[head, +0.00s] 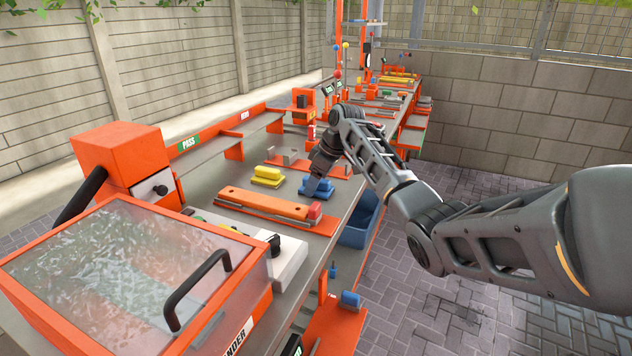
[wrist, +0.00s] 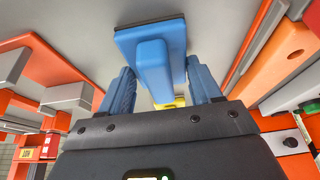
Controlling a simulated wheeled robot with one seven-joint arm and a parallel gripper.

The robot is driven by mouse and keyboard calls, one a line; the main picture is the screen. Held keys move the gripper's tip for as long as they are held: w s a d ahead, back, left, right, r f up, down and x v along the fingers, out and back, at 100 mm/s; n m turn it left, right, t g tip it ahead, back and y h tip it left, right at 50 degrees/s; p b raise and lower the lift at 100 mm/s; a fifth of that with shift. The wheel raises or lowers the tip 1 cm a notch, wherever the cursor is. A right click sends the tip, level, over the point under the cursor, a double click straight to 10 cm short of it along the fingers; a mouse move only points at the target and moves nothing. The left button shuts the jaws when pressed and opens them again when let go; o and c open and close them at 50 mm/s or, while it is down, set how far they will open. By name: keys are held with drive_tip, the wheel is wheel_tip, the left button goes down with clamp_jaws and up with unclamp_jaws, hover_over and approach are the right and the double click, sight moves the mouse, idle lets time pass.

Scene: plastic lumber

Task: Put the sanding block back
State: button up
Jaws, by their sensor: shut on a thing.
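The sanding block is a blue block with a raised grip on a flat base. In the head view the blue sanding block (head: 316,191) is at the middle of the grey bench, at or just above its top. My gripper (head: 318,178) points down over it and is shut on its grip. In the wrist view the sanding block (wrist: 152,68) shows between my two blue fingers, its base against the grey bench top. A yellow block (head: 267,177) with a similar shape stands on the bench to its left.
An orange bar (head: 262,203) with a red end block lies in front of the sanding block. An orange bracket stand (head: 305,165) is behind it. A blue bin (head: 358,225) hangs at the bench edge. A clear-lidded box (head: 130,270) with a black handle fills the near left.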

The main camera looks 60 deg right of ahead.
drive_tip(key=o, duration=1)
drive_tip(key=shift+f, duration=0.1)
drive_tip(key=v, duration=1.2)
